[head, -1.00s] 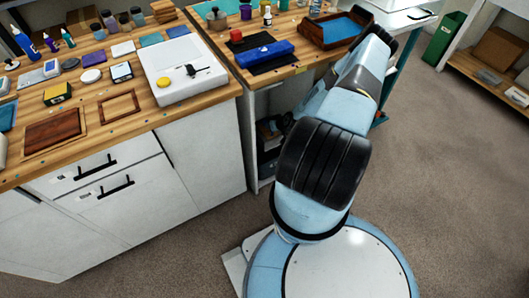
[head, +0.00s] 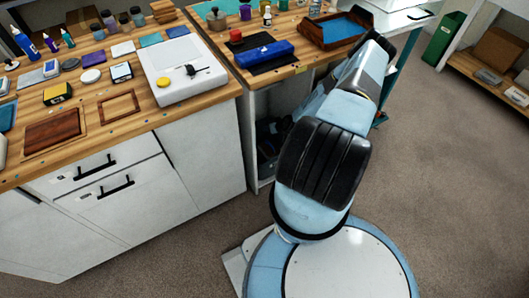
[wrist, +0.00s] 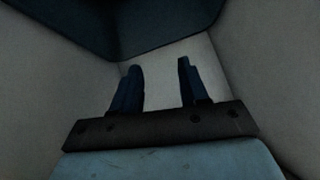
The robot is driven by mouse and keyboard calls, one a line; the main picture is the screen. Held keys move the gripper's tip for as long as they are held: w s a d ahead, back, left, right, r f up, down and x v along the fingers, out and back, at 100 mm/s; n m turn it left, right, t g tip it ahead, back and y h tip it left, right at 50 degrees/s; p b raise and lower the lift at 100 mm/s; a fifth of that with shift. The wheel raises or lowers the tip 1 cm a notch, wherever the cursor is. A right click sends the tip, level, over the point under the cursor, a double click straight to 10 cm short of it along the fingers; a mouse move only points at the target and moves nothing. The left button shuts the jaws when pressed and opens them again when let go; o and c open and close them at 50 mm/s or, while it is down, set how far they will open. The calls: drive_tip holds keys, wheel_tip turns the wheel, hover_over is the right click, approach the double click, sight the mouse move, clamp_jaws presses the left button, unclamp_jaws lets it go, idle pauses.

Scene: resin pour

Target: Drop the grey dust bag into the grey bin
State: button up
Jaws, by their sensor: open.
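My gripper (wrist: 159,66) is open in the wrist view, with two dark blue fingers apart and nothing seen between them. Pale grey walls (wrist: 265,70) stand on both sides of it, and a dark panel or object (wrist: 150,20) spans the top. I cannot tell whether this space is a bin or the inside of the cabinet. In the head view my arm reaches down to the open cabinet (head: 247,140) under the bench, and its end is mostly hidden. I cannot make out the grey dust bag or the grey bin in either view.
The benchtop holds a blue case (head: 264,54) on a black mat, a wooden tray (head: 318,38) with a blue inside, and a white scale-like slab (head: 180,85). A green bin (head: 443,38) stands at the far right. The carpet (head: 440,190) to the right is clear.

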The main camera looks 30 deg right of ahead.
drive_tip(key=v, duration=1.3)
drive_tip(key=shift+s+r, duration=0.25)
drive_tip(key=shift+s, duration=0.05)
drive_tip(key=shift+d, duration=0.15)
